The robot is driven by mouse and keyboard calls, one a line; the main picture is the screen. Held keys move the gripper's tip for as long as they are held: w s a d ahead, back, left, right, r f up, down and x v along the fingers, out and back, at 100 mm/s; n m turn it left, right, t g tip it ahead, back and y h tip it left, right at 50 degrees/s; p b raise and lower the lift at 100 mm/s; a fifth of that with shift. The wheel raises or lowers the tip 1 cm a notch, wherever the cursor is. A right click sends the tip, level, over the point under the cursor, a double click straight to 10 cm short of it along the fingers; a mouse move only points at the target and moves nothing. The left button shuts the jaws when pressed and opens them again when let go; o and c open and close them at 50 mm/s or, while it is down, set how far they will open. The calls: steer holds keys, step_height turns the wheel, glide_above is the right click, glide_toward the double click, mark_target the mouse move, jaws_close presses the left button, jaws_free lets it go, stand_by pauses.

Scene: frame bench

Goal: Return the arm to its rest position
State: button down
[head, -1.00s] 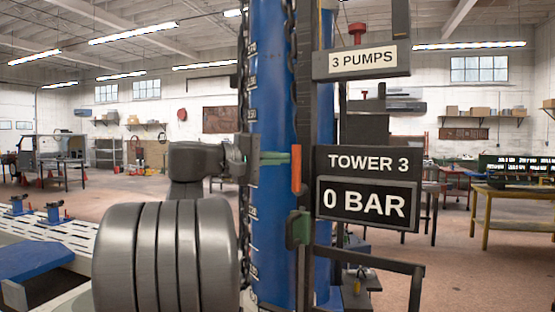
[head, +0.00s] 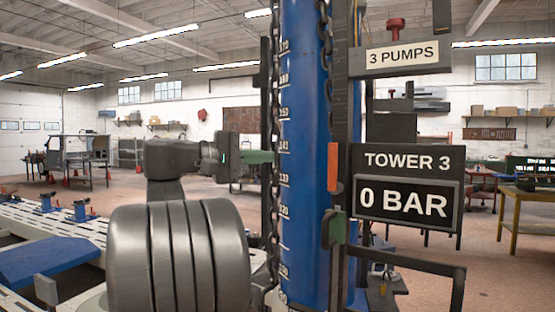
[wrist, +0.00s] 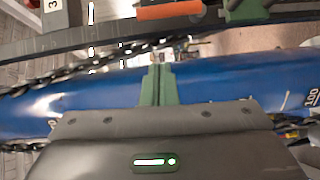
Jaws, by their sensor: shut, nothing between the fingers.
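My gripper (head: 268,157) has green fingers, shut and empty. In the head view its tips are at the left edge of the blue tower (head: 305,120), by the hanging chain, left of and apart from the orange handle (head: 333,167). In the wrist view the closed fingers (wrist: 158,72) point across the blue column (wrist: 215,95) toward the orange handle (wrist: 169,11); whether they touch anything cannot be told. My grey arm is raised and bent at the left.
The TOWER 3 sign (head: 407,160) has a display reading 0 BAR. A 3 PUMPS plate (head: 402,57) is above it. A chain (head: 277,80) hangs beside the column. A white slotted frame bench (head: 85,237) with blue clamps is at left. A wooden table (head: 530,195) is at right.

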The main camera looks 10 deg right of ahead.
steer(key=shift+a, duration=0.45)
steer(key=d, duration=1.2)
steer(key=shift+w+p, duration=0.15)
steer(key=shift+p, duration=0.3)
